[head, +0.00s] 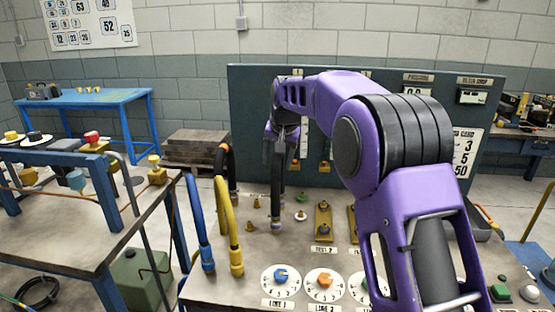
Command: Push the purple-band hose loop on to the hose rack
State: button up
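My gripper (282,150) points down above the middle of the bench, in front of the dark panel. A black hose (277,190) runs straight down from between its fingers to a brass-coloured end close to the bench top. Purple shows faintly near that lower end, but I cannot tell whether it is the purple band. The fingers are small and partly hidden, so I cannot tell whether they are shut on the hose. I cannot make out the hose rack for certain.
A blue hose (196,225), a yellow hose (229,225) and a black hose with an orange band (230,170) stand left of my gripper. Dials (281,281) line the bench front. Small brass fittings (254,228) stand nearby. A blue-framed table (60,225) is at left.

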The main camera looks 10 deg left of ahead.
jog(key=p+v, duration=0.2)
jog(key=v, duration=1.5)
jog(key=shift+r, duration=0.25)
